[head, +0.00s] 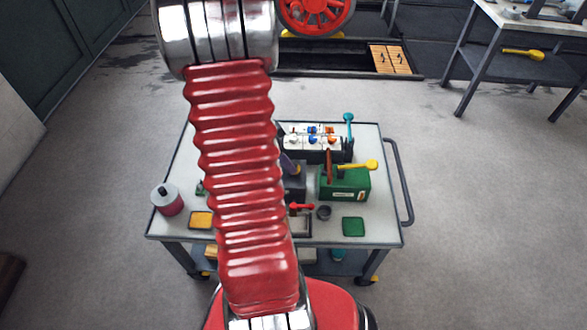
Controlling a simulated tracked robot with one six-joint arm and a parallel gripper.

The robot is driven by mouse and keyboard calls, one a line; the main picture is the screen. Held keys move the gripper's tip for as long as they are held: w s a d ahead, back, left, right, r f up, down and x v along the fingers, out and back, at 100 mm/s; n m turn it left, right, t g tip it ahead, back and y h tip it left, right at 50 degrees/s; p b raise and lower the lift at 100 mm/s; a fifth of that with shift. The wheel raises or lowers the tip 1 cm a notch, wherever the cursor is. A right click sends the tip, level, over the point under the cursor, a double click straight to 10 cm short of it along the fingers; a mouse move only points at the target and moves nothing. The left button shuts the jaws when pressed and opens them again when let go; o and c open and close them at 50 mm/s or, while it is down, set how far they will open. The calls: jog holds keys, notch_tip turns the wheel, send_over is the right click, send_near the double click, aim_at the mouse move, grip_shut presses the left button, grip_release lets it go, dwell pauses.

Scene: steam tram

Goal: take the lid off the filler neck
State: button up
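A short round red body (172,208) stands at the left edge of the cart top. A grey round lid (168,196) with a black knob (163,189) sits on it. This looks like the filler neck with its lid on, but I cannot be sure from here. My gripper does not show in the head view. My red ribbed arm rises through the middle of the picture and hides part of the cart top.
The grey cart (377,225) also carries a green box (345,185) with a yellow handle, a rack (310,142) of small parts, a dark ring (323,212), a yellow tray (201,220) and a green pad (353,227). Open floor (475,210) lies right. A workbench (480,60) stands back right.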

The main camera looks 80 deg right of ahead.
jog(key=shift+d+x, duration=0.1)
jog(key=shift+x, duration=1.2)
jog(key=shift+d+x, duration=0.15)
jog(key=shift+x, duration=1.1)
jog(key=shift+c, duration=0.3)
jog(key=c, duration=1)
